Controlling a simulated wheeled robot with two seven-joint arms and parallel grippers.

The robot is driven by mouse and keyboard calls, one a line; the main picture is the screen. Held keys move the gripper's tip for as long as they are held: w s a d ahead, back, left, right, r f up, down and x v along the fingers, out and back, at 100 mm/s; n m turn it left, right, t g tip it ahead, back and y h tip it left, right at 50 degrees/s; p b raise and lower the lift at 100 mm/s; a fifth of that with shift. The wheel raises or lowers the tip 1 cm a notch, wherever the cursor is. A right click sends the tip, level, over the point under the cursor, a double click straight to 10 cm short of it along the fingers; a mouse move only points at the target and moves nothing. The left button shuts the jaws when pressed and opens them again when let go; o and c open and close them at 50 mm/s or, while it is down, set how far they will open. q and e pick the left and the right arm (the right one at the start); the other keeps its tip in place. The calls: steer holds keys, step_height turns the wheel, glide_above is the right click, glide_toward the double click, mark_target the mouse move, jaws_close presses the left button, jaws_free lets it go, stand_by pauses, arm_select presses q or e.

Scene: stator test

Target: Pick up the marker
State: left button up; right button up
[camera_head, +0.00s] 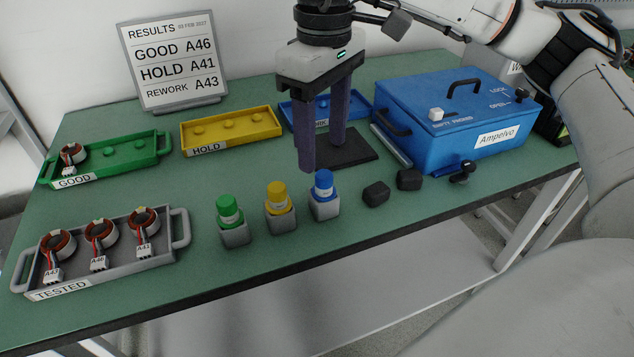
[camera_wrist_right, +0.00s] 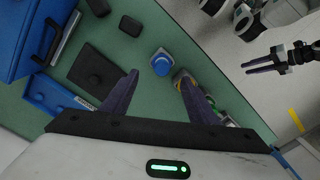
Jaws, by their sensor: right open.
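Three capped markers stand upright in small grey holders: a green one (camera_head: 228,208), a yellow one (camera_head: 278,196) and a blue one (camera_head: 322,185). My right gripper (camera_head: 321,156) is open and empty, pointing down above the bench, behind and above the blue marker. In the right wrist view the blue marker (camera_wrist_right: 161,65) shows between and just beyond my right fingertips (camera_wrist_right: 158,74). The yellow marker is partly hidden there by one finger. My left gripper (camera_wrist_right: 245,68) shows only in the right wrist view, off the bench edge, its two fingers apart and empty.
Black blocks (camera_head: 376,193) sit right of the markers. A blue box (camera_head: 452,120) stands at the back right. A yellow HOLD tray (camera_head: 232,131), green GOOD tray (camera_head: 105,157) and blue tray (camera_head: 291,107) are behind. A grey TESTED tray (camera_head: 180,228) holds stators at front left.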

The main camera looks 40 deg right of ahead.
mark_target(324, 173)
steer(key=shift+s+f, duration=0.15)
steer(key=shift+f, duration=3.45)
steer(key=c, duration=1.1)
